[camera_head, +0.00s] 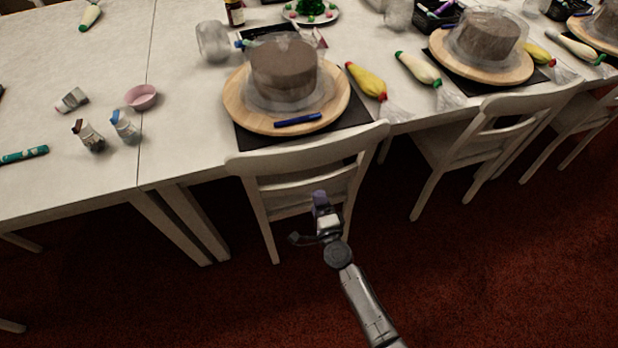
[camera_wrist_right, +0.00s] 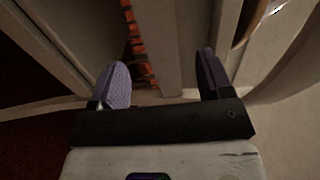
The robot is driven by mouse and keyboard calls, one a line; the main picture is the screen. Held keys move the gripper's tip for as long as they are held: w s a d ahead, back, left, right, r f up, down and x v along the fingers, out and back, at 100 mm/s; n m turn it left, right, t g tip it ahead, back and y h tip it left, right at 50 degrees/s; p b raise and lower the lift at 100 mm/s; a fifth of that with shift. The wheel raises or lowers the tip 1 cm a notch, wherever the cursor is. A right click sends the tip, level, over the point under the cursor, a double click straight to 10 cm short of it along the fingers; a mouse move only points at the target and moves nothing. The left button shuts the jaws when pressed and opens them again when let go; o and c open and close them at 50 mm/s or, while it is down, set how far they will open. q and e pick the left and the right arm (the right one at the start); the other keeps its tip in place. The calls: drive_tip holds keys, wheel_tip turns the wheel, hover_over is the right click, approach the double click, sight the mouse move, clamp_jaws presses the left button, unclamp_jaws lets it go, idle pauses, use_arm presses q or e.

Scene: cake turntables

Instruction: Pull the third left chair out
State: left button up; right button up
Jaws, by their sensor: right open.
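The nearest white wooden chair (camera_head: 305,165) stands at the table's front edge, below the nearest cake, with its back toward me. My right gripper (camera_head: 320,205) is at the lower part of this chair's back. In the right wrist view its two purple-padded fingers (camera_wrist_right: 163,85) are apart, and a pale bar of the chair (camera_wrist_right: 168,50) shows between and beyond them. I cannot tell whether the fingers touch it. A second white chair (camera_head: 487,125) and a third (camera_head: 590,112) stand farther right along the table. My left gripper is not in view.
The long white table (camera_head: 190,150) holds wooden turntables, the nearest (camera_head: 237,100) with a brown cake, plus piping bags, bottles and a pink bowl (camera_head: 141,97). Table legs (camera_head: 180,228) stand left of the nearest chair. The red carpet (camera_head: 480,280) is clear on the right.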

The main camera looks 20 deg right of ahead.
sight(309, 176)
drive_tip(key=w+b, duration=0.2)
drive_tip(key=w, duration=0.7)
drive_tip(key=shift+w+d+f, duration=0.1)
drive_tip(key=shift+w+d, duration=0.05)
drive_tip(key=shift+w, duration=0.15)
drive_tip(key=shift+w+f+b, duration=0.1)
drive_tip(key=shift+w+b, duration=0.25)
drive_tip(key=shift+b, duration=0.15)
drive_tip(key=shift+w+d, duration=0.1)
drive_tip(key=shift+w, duration=0.1)
drive_tip(key=shift+c, duration=0.2)
drive_tip(key=shift+c, duration=0.7)
drive_tip(key=c, duration=0.7)
drive_tip(key=shift+f, duration=0.1)
clamp_jaws()
drive_tip(key=shift+f, duration=0.1)
